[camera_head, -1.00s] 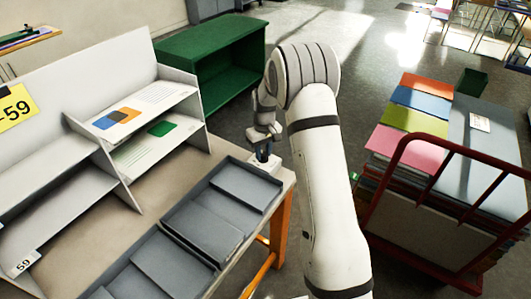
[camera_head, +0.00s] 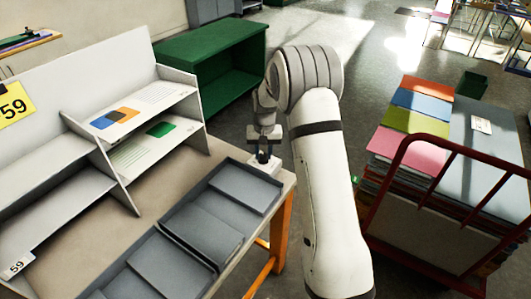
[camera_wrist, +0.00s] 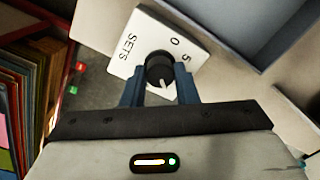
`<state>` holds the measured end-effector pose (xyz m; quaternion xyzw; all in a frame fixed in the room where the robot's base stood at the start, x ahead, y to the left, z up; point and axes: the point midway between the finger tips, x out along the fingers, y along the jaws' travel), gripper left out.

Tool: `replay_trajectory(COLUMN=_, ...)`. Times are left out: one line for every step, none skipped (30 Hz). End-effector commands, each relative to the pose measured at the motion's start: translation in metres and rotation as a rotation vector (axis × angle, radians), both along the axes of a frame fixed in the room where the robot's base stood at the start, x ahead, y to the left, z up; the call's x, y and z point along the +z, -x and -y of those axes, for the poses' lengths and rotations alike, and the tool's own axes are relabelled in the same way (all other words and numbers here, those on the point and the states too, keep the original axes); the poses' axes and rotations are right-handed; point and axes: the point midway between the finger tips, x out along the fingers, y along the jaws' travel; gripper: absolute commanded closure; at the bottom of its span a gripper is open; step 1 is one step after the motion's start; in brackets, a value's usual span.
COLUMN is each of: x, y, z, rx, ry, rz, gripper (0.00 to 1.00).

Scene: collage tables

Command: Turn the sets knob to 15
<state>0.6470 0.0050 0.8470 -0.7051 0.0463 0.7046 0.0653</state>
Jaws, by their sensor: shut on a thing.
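The sets knob (camera_wrist: 158,68) is a round black dial with a pale pointer mark on a white panel (camera_wrist: 128,62) in the wrist view. The panel reads "SETS", "0" and "5"; other numbers are hidden behind my gripper. The pale mark points down, toward my gripper body. My gripper (camera_wrist: 161,78) has its blue fingers on either side of the knob, shut on it. In the head view, my gripper (camera_head: 263,157) is over the white panel (camera_head: 267,167) at the table's far right corner; the knob itself is hidden there.
Grey trays (camera_head: 243,187) lie on the table beside the panel. A white shelf unit (camera_head: 190,85) with papers stands at left. A green cabinet (camera_head: 215,42) is behind. A red-framed cart (camera_head: 440,145) stacked with coloured sheets stands right of my arm.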

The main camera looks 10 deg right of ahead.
Motion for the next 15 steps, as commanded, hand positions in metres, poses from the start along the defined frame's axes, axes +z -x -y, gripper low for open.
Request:
replay_trajectory(x=0.0037, y=-0.0037, z=0.0000, rx=-0.001, ry=0.000, rz=0.013, gripper=0.96)
replay_trajectory(x=0.0037, y=-0.0037, z=0.0000, rx=-0.001, ry=0.000, rz=0.013, gripper=0.96)
replay_trajectory(x=0.0038, y=-0.0038, z=0.0000, rx=0.000, ry=0.000, rz=0.013, gripper=0.96)
replay_trajectory(x=0.0038, y=-0.0038, z=0.0000, rx=0.000, ry=0.000, rz=0.013, gripper=0.96)
replay_trajectory(x=0.0038, y=-0.0037, z=0.0001, rx=0.000, ry=0.000, rz=0.013, gripper=0.96)
replay_trajectory(x=0.0038, y=-0.0038, z=0.0001, rx=0.000, ry=0.000, rz=0.013, gripper=0.96)
replay_trajectory(x=0.0039, y=-0.0038, z=0.0001, rx=0.000, ry=0.000, rz=0.013, gripper=0.96)
replay_trajectory(x=0.0039, y=-0.0038, z=0.0001, rx=0.000, ry=0.000, rz=0.014, gripper=0.96)
replay_trajectory(x=0.0039, y=-0.0038, z=0.0001, rx=0.000, ry=0.000, rz=0.013, gripper=0.72)
replay_trajectory(x=0.0037, y=-0.0036, z=0.0002, rx=0.000, ry=0.000, rz=0.013, gripper=0.69)
replay_trajectory(x=0.0034, y=-0.0033, z=0.0002, rx=0.000, ry=0.000, rz=0.012, gripper=0.67)
replay_trajectory(x=0.0031, y=-0.0029, z=0.0001, rx=0.000, ry=0.000, rz=0.010, gripper=0.63)
replay_trajectory(x=0.0028, y=-0.0027, z=0.0002, rx=0.000, ry=-0.001, rz=0.009, gripper=0.61)
replay_trajectory(x=0.0026, y=-0.0025, z=0.0002, rx=0.000, ry=0.000, rz=0.009, gripper=0.58)
replay_trajectory(x=0.0023, y=-0.0022, z=0.0002, rx=0.001, ry=0.000, rz=0.008, gripper=0.55)
